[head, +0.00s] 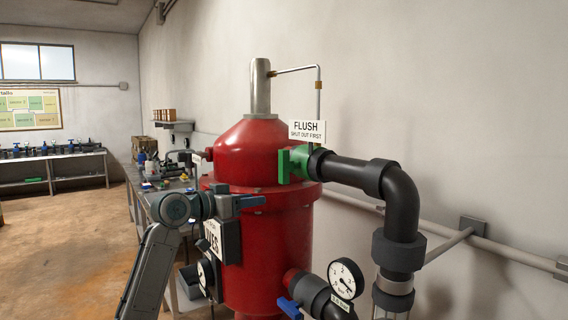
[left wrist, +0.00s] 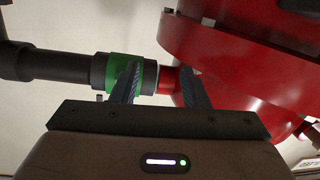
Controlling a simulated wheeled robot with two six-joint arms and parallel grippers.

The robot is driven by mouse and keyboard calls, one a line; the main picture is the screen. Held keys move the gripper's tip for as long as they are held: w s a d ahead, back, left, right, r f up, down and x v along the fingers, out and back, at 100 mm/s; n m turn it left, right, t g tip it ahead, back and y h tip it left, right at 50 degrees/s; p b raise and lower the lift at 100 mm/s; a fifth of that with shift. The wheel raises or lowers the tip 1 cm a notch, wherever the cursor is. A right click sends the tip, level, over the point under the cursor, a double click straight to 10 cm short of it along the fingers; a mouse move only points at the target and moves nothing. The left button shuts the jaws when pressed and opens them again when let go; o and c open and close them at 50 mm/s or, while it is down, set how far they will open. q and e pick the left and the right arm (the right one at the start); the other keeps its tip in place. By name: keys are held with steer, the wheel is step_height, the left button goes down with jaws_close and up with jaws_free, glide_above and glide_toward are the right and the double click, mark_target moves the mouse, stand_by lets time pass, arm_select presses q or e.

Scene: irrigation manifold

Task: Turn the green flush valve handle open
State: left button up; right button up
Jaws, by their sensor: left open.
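The green flush valve handle (head: 283,167) stands upright in the head view, on the green valve body (head: 299,159) at the upper right side of the red tank. My left gripper (head: 262,201) is in front of the tank, lower and to the left of the handle. In the left wrist view my left gripper (left wrist: 161,72) has its fingers apart, with nothing visibly clamped. Beyond the fingers show the green valve body (left wrist: 118,70) and a red pipe stub (left wrist: 168,80); I cannot make out the handle there. My right gripper is not in view.
The red tank (head: 270,270) fills the middle. A black pipe (head: 350,172) bends down at right, with a pressure gauge (head: 345,278) and blue lever (head: 290,308) below. A FLUSH sign (head: 307,131) stands above the valve. A cluttered bench (head: 150,190) is at left.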

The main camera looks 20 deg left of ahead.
mark_target(280, 162)
arm_select(q)
steer(key=s+d+r+m+h, duration=0.1)
steer(key=s+r+m+h, duration=0.1)
steer(key=s+r, duration=0.5)
steer(key=w+d+r, duration=0.1)
steer(key=w, duration=0.1)
steer(key=w+d+p, duration=0.1)
steer(key=w, duration=0.1)
steer(key=w+d+r, duration=0.1)
steer(key=w, duration=0.1)
steer(key=shift+d+r+p, duration=0.3)
steer(key=shift+r+p, duration=0.05)
steer(key=shift+p, duration=0.05)
steer(key=p+x, duration=0.1)
steer(key=x, duration=0.4)
steer(key=shift+w+d+f+p, duration=0.15)
steer(key=shift+w+d+p, duration=0.05)
steer(key=shift+w+p, duration=0.15)
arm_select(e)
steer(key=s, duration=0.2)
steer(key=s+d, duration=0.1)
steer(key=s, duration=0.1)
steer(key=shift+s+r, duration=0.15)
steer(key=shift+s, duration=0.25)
arm_select(q)
steer(key=shift+c, duration=0.2)
jaws_close()
